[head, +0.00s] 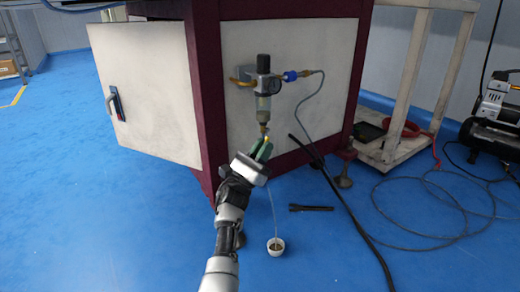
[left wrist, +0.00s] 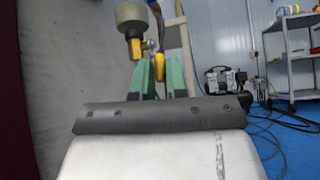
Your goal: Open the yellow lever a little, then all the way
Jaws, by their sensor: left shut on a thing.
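The yellow lever (head: 267,138) sits at the bottom of the air filter unit (head: 264,103) on the machine's white side panel. My left gripper (head: 264,150) reaches up to it from below, with green fingertips shut on the lever. In the left wrist view the yellow lever (left wrist: 159,64) shows between the two green fingers (left wrist: 160,78). Beside it is a brass-coloured fitting (left wrist: 137,48) under the pale bowl (left wrist: 130,12). The fingers partly hide the lever in the head view. My right gripper is in neither view.
A small white cup (head: 276,246) stands on the blue floor below the unit, and a thin pale line runs down to it. A black hose (head: 340,195) and a dark bar (head: 311,208) are nearby. A cart (head: 400,145) and compressor (head: 492,115) stand at the right.

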